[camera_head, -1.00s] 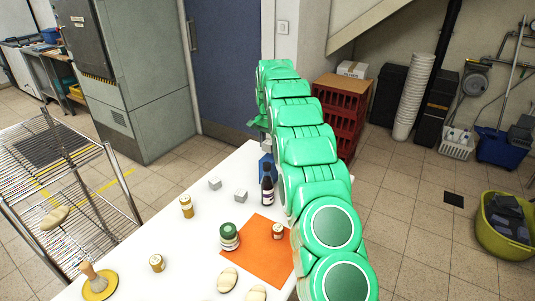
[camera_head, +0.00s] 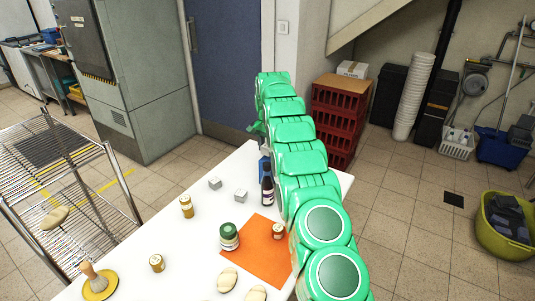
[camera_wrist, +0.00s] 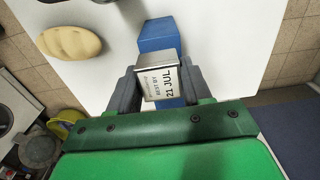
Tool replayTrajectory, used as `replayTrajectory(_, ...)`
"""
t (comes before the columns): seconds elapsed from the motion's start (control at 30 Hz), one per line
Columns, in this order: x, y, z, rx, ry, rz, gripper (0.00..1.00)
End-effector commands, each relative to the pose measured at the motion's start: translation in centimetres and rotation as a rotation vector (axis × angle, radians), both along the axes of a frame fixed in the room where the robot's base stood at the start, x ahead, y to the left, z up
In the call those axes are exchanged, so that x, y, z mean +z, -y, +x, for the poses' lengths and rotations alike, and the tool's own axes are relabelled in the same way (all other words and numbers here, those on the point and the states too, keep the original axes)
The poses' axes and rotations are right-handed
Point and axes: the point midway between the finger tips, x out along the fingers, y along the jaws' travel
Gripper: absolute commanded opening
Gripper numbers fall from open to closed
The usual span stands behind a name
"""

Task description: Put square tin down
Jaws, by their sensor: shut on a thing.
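The square tin (camera_wrist: 160,76) shows in the wrist view as a small silvery box with a pale label reading "21 JUL". My gripper (camera_wrist: 160,88) is shut on it, with one dark finger on each side. A blue object (camera_wrist: 156,36) lies beyond and partly behind the tin, over the white table (camera_wrist: 220,45). I cannot tell whether the tin touches it. In the head view, my green arm reaches to the table's far end, and I cannot make out the tin there. A blue thing (camera_head: 264,166) shows there behind a dark bottle (camera_head: 267,190).
Two grey cubes (camera_head: 241,195) stand left of the bottle. More small jars and a brush on a yellow dish (camera_head: 98,284) stand nearer. A beige oval (camera_wrist: 72,42) shows in the wrist view.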

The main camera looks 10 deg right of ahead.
Motion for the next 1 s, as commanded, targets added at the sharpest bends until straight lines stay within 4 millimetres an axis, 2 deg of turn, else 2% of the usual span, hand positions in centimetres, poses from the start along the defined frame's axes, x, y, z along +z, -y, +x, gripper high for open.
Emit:
replayTrajectory(0.4, -3.0, 0.0, 0.0, 0.000, -0.003, 0.000, 0.18)
replayTrajectory(0.83, -3.5, 0.0, 0.1, 0.000, 0.000, 0.000, 0.18)
replayTrajectory(0.87, -3.5, 0.0, 0.1, 0.000, 0.000, 0.000, 0.50)
replayTrajectory(1.0, -3.5, 0.0, 0.1, 0.000, 0.000, 0.000, 0.72)
